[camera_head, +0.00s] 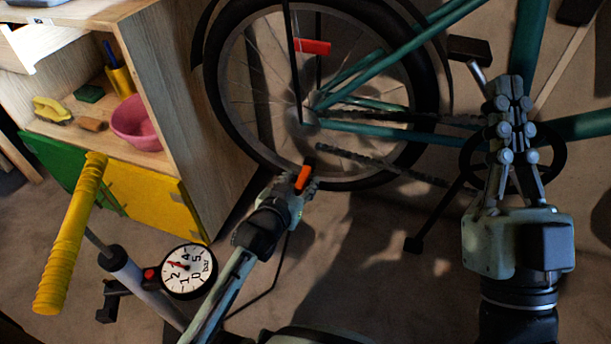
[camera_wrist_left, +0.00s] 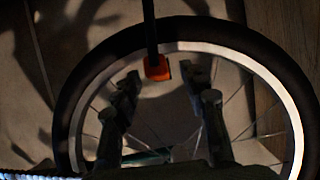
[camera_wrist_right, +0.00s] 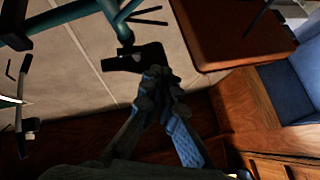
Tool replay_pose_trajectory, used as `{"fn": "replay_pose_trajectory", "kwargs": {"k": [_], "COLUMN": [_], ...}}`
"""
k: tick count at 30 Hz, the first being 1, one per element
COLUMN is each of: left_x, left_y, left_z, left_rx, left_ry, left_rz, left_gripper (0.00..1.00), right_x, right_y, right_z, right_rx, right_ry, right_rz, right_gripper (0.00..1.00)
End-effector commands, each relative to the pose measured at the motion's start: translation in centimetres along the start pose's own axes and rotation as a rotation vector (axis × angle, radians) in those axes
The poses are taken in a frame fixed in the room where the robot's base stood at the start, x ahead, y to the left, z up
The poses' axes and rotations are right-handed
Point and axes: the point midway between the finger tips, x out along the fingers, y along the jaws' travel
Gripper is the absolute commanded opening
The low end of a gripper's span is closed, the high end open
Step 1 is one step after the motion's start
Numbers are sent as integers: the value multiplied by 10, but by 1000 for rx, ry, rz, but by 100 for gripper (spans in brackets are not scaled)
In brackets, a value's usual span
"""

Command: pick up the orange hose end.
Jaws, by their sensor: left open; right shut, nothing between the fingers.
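The orange hose end (camera_head: 302,179) is at the fingertips of my left gripper (camera_head: 297,185), in front of the bicycle's rear wheel. In the left wrist view the orange hose end (camera_wrist_left: 157,68) hangs on a black hose (camera_wrist_left: 150,28) from the top, between or just beyond the two spread fingertips (camera_wrist_left: 165,82). I cannot tell whether a finger touches it. My left gripper is open. My right gripper (camera_head: 508,92) is shut and empty, over the bicycle frame at the right; its closed fingers also show in the right wrist view (camera_wrist_right: 160,78).
The yellow-handled pump (camera_head: 72,232) with a round gauge (camera_head: 189,271) stands at lower left. A wooden shelf unit (camera_head: 165,90) holds a pink bowl (camera_head: 138,123). The teal bicycle (camera_head: 390,135) fills the back right. A wooden piece of furniture (camera_wrist_right: 225,35) is near my right gripper.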

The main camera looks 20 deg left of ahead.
Motion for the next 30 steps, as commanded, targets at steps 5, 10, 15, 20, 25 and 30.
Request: {"fn": "replay_pose_trajectory", "kwargs": {"k": [5, 10, 15, 20, 25, 30], "left_x": [18, 18, 18, 18, 18, 18], "left_y": [0, 0, 0, 0, 0, 0], "left_z": [0, 0, 0, 0, 0, 0], "left_rx": [0, 0, 0, 0, 0, 0], "left_ry": [0, -1, -1, -1, 0, 0], "left_rz": [1, 1, 1, 1, 1, 1], "left_gripper": [43, 43, 29, 10, 0, 0], "right_x": [-2, -1, -1, -1, -1, -1], "right_y": [2, 2, 2, 2, 2, 2], "right_z": [-10, -11, -11, -11, -11, -11], "right_rx": [-4, -4, -4, -4, -5, -5], "right_ry": [69, 75, 74, 73, 73, 73], "right_rz": [1, 1, 1, 1, 1, 1], "right_gripper": [0, 0, 0, 0, 0, 0]}}
